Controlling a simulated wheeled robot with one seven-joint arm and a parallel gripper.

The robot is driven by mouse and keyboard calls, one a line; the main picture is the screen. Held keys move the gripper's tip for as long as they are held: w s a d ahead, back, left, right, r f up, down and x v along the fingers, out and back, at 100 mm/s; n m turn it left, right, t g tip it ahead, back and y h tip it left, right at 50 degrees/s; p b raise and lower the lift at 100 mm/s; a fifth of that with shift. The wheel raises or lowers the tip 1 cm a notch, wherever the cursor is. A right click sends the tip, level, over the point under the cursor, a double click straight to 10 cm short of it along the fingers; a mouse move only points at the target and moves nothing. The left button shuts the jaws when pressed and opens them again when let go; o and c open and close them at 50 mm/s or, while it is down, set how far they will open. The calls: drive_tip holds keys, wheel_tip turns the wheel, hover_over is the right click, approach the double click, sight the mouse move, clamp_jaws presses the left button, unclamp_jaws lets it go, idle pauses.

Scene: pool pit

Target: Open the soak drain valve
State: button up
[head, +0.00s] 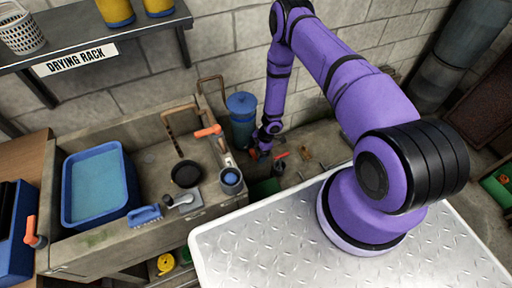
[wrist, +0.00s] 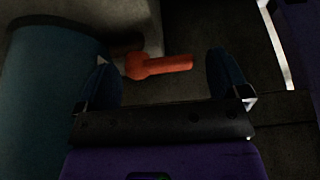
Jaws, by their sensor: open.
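A red-orange lever handle (wrist: 160,65) lies between the two fingers of my gripper (wrist: 161,58) in the wrist view, pointing to the right from its round hub. The fingers are open, one on each side of the lever, with no clear contact. In the head view my gripper (head: 256,152) is low beside the basin, next to a small red handle (head: 280,156), which appears to be the same lever. No label naming it as the soak drain valve shows. The pipe behind it is dark and partly hidden.
A blue cylinder (head: 241,105) stands close behind my gripper. The stone basin (head: 110,245) holds a blue tub (head: 97,185). Other orange levers show on the basin edge (head: 208,131) and at the far left (head: 32,235). A metal-plate top (head: 265,245) lies in front.

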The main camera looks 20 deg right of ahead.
drive_tip(key=shift+w+a+m, duration=0.1)
drive_tip(key=shift+w+m, duration=0.05)
drive_tip(key=shift+m, duration=0.15)
